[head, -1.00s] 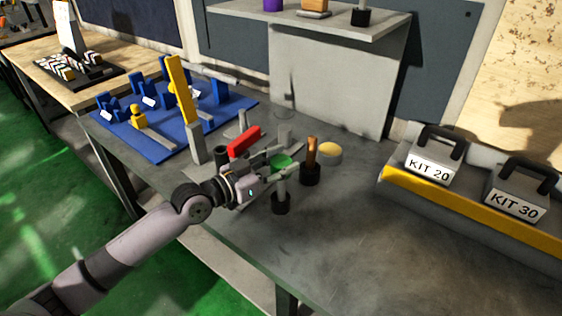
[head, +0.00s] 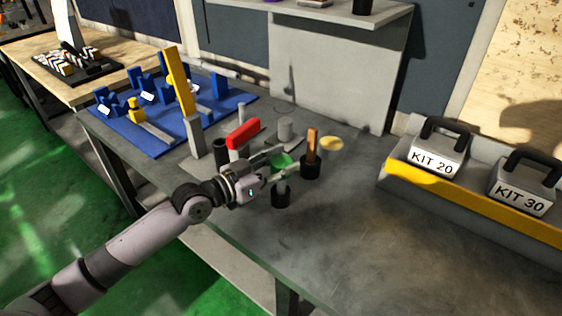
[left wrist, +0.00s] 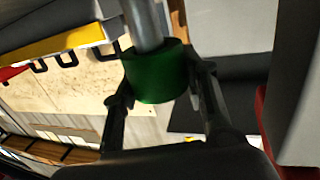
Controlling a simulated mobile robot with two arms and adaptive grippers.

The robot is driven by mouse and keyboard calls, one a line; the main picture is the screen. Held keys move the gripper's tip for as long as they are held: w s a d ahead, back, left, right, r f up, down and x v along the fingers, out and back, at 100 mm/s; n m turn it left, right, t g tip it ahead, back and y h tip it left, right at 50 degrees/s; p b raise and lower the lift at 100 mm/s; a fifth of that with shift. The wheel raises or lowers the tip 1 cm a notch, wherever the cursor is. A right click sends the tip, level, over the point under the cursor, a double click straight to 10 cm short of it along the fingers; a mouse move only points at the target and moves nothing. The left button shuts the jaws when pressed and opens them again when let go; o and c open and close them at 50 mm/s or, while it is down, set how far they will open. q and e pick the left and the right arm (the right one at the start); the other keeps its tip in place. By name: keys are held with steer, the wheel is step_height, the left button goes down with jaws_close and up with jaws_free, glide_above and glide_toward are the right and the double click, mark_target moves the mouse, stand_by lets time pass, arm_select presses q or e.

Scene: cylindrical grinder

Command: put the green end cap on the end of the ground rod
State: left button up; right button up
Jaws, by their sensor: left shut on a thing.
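My left gripper (head: 277,163) is shut on the green end cap (head: 281,160) above the grey bench. In the left wrist view, the green cap (left wrist: 157,75) sits between the two fingers (left wrist: 160,95). A smooth grey rod (left wrist: 146,22) meets the cap from the top of that picture, and the cap's rim overlaps its end. I cannot tell how deep the rod sits in the cap. In the head view, the gripper hides most of this contact. My right gripper is not in view.
A black cup (head: 281,196) stands just below the gripper. A copper-coloured rod in a black holder (head: 311,168) and a yellow disc (head: 332,144) are close right. A red block (head: 243,134) stands behind. KIT 20 (head: 437,155) is farther right; the front right bench is clear.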

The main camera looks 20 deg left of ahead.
arm_select(q)
steer(key=o, duration=1)
steer(key=shift+o, duration=0.2)
steer(key=v, duration=1.2)
steer(key=shift+f, duration=0.1)
